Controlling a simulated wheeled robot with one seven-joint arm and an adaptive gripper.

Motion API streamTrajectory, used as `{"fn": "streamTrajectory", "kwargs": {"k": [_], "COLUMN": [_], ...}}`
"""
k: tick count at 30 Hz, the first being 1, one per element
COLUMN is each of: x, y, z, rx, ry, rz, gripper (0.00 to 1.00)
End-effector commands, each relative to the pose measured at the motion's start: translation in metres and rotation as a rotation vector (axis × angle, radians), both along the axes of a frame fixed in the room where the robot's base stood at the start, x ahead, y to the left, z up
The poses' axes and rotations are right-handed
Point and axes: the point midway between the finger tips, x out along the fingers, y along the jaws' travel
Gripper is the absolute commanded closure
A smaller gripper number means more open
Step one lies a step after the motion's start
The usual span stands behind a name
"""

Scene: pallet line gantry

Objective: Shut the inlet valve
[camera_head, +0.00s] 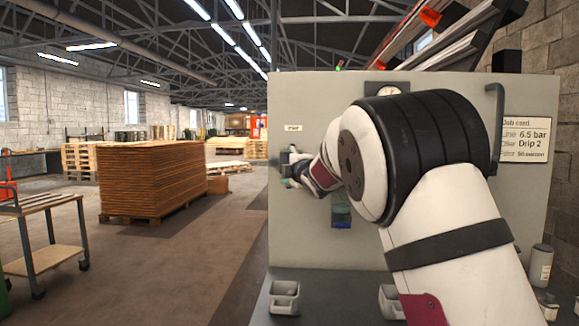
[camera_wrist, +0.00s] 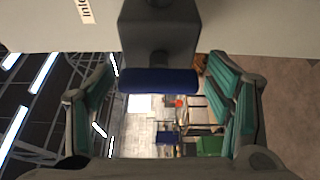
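The inlet valve is a dark grey block (camera_wrist: 158,30) on the pale panel, with a short stem and a blue handle (camera_wrist: 158,81) in the wrist view. A partly cut-off label (camera_wrist: 87,11) beside it begins "Inle". My gripper (camera_wrist: 163,68) is open, with one teal-padded finger on each side of the handle and a visible gap on both sides. In the head view my gripper (camera_head: 298,168) is at the left part of the panel (camera_head: 300,95), below a small label (camera_head: 293,127). My arm hides much of the panel, and the handle is not clear there.
A job card (camera_head: 525,139) is at the right. Grey bins (camera_head: 285,297) stand on the ledge below. A cart (camera_head: 45,240) and stacked boards (camera_head: 150,180) stand left, with open floor between them and the panel.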

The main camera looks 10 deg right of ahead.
Motion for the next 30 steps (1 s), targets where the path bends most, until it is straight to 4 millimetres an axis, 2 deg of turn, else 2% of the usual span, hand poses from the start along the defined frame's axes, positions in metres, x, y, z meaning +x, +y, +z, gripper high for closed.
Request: {"fn": "streamTrajectory", "kwargs": {"k": [8,13,17,24,30], "x": [-0.001,-0.012,-0.032,-0.081,-0.109], "y": [-0.001,-0.001,-0.003,-0.007,-0.009], "z": [0.001,0.002,0.002,0.002,0.002], "rx": [0.002,0.002,0.003,0.004,0.002], "ry": [-0.001,-0.002,-0.002,-0.001,-0.001], "rz": [-0.001,-0.001,-0.001,-0.001,0.000], "gripper": [0.25,0.25,0.25,0.25,0.25]}}
